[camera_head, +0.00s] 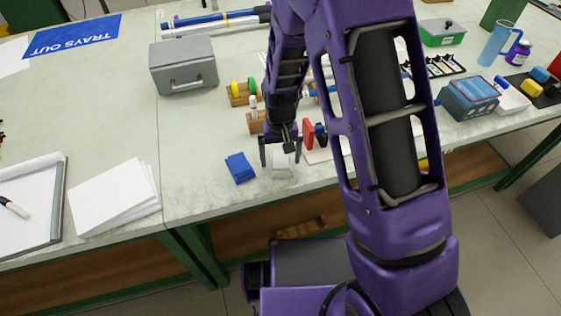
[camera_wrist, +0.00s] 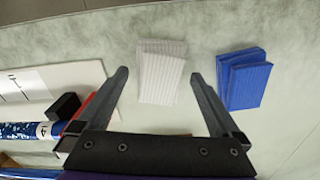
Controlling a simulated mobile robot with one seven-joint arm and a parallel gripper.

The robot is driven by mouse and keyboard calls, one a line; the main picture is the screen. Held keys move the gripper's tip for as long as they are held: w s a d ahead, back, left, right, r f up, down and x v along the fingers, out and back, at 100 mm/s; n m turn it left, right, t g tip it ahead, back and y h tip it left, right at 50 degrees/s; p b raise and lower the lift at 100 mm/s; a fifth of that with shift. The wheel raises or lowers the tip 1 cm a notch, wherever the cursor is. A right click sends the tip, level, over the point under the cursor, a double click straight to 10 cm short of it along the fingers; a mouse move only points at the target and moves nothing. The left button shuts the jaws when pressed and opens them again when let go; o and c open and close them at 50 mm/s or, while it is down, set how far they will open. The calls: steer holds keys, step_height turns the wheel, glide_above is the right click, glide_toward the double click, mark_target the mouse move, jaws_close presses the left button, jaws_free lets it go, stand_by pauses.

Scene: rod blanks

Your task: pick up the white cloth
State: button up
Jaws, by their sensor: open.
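The white cloth (camera_wrist: 161,72) lies folded flat on the table, with fine ribs, in the wrist view. It also shows in the head view (camera_head: 281,163), partly behind my gripper. My gripper (camera_wrist: 158,80) is open and empty, with its two fingers on either side of the white cloth in the picture. In the head view my gripper (camera_head: 281,158) hangs over the cloth near the table's front edge. I cannot tell its exact height above the cloth.
A folded blue cloth (camera_wrist: 243,78) lies close beside the right finger. A red object (camera_head: 308,134) stands close on the other side. A grey box (camera_head: 184,66) and white paper sheets (camera_head: 115,198) are farther left. The table front is mostly clear between the papers and blue cloth.

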mark_target(282, 158)
steer(key=shift+f, duration=0.15)
steer(key=c, duration=1.3)
step_height(282, 158, up, 10)
steer(key=shift+r+p, duration=0.1)
steer(key=shift+p, duration=0.25)
steer(key=o, duration=0.8)
steer(key=c, duration=0.7)
steer(key=shift+o, duration=0.2)
steer(key=shift+d, duration=0.15)
